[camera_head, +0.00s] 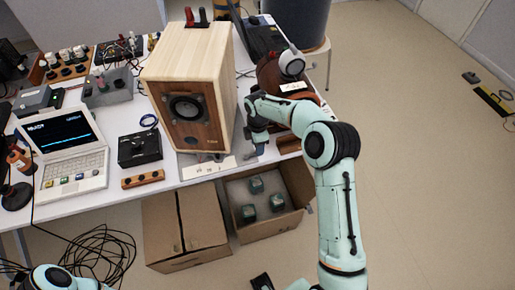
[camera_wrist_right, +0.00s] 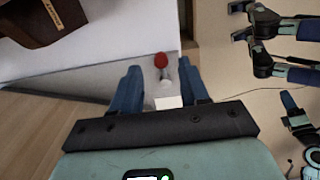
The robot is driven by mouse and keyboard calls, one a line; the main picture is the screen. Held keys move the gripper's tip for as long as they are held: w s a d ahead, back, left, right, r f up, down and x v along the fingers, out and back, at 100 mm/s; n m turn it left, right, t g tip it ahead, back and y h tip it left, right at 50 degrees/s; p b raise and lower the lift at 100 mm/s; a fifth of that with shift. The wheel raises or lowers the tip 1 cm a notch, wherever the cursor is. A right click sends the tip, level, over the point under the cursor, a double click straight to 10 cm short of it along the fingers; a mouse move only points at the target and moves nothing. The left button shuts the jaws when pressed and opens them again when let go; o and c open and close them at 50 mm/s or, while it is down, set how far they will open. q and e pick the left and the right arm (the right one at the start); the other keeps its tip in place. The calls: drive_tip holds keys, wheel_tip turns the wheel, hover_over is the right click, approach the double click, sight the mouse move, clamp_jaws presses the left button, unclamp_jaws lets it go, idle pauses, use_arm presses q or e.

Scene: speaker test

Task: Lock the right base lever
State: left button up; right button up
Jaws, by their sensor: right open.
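The speaker (camera_head: 190,95) is a light wood box with a dark round cone. It stands upright on a grey base plate (camera_wrist_right: 75,78) at the table's front edge. A lever with a red ball knob (camera_wrist_right: 161,60) and a metal stem rises beside the plate in the right wrist view. My right gripper (camera_wrist_right: 158,90) is open, with blue fingers on either side of the lever's lower stem and a small white block (camera_wrist_right: 168,102). I cannot tell whether the fingers touch it. In the head view my right gripper (camera_head: 250,148) is at the speaker's right side, partly hiding the base there.
A laptop (camera_head: 65,140), a black box (camera_head: 140,149) and a wooden knob strip (camera_head: 143,178) lie left of the speaker. Headphones on a stand (camera_head: 291,64) are behind my right arm. Cardboard boxes (camera_head: 182,232) stand on the floor in front. The right floor is mostly clear.

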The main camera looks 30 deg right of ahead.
wheel_tip(320, 180, up, 10)
drive_tip(key=shift+r+p, duration=0.15)
drive_tip(key=shift+p, duration=0.3)
drive_tip(key=shift+s, duration=0.1)
